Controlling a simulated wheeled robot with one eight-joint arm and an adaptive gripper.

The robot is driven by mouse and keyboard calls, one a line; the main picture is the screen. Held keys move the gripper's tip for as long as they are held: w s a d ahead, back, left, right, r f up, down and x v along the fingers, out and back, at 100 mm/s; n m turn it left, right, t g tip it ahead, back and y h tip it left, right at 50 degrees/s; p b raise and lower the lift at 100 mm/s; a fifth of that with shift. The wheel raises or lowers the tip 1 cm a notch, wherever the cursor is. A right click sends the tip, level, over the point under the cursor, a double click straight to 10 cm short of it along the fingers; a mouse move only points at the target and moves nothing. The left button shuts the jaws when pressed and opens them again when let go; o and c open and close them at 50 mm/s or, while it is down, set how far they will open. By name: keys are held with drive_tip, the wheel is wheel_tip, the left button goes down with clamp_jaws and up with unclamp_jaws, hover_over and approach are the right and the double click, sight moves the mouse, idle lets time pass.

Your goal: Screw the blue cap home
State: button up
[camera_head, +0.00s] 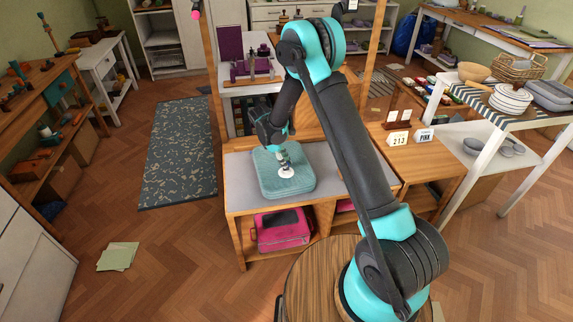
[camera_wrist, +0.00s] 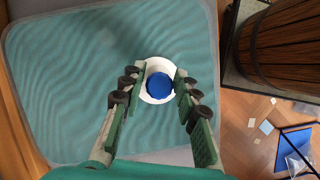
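A round blue cap (camera_wrist: 160,84) sits in the middle of a round white piece (camera_wrist: 156,65) in the wrist view. The white piece rests on top of a soft teal case (camera_head: 268,183), and it also shows in the head view below my gripper (camera_head: 285,160). In the wrist view my gripper (camera_wrist: 158,78) has its two fingers apart, one on each side of the cap, with white showing between fingers and cap. The fingertips overlap the edges of the white piece. How far down the cap is seated cannot be told.
The teal case lies on a grey-topped wooden bench (camera_head: 240,172) with a pink bag (camera_head: 282,231) on its lower shelf. A round wooden stool-like piece (camera_head: 310,285) is in front.

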drive_tip(key=shift+o, duration=1.3)
drive_tip(key=shift+r, duration=0.1)
drive_tip(key=v, duration=1.2)
drive_tip(key=s+d+r+m+y, duration=0.1)
drive_tip(key=d+r+m, duration=0.15)
drive_tip(key=d, duration=0.25)
drive_tip(key=s+d+r+m, duration=0.1)
drive_tip(key=s+d+r, duration=0.15)
drive_tip(key=d, duration=0.25)
drive_tip(key=s+d+r+m+t+y, duration=0.1)
drive_tip(key=s+d+r+m+y, duration=0.15)
drive_tip(key=s+d+m, duration=0.5)
drive_tip(key=s+d+f+m+t, duration=0.1)
drive_tip(key=s+d+m+t, duration=0.2)
drive_tip(key=s+d, duration=0.9)
drive_tip(key=s+m+y, duration=0.1)
drive_tip(key=s+m, duration=0.2)
drive_tip(key=s, duration=0.1)
drive_tip(key=shift+s+d+f+m, duration=0.15)
drive_tip(key=shift+d+m, duration=0.25)
